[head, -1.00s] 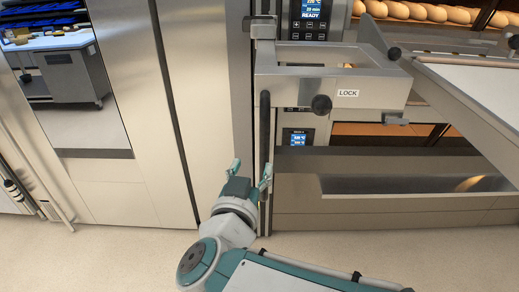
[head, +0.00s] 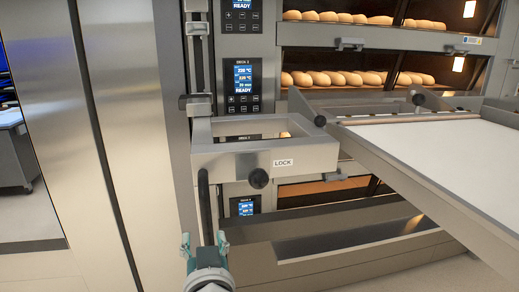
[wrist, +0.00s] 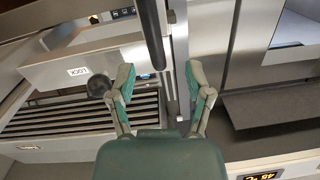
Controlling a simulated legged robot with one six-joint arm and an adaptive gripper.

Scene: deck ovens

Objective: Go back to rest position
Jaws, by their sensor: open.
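My gripper (head: 205,247) shows at the bottom of the head view, pointing up at the lower end of a dark vertical bar. In the wrist view my gripper (wrist: 160,90) has its two green-padded fingers spread apart with nothing between them. The dark bar (head: 205,205) stands below the bracket marked LOCK (head: 270,163). In the wrist view the bar (wrist: 151,35) comes down beyond the fingertips. I cannot tell how far it is from them.
A loader with a white surface (head: 440,150) juts out at the right. Behind it are deck ovens with bread loaves (head: 330,78) and control panels (head: 242,80). A black knob (head: 258,178) sits on the bracket. Steel panels (head: 135,90) stand at the left.

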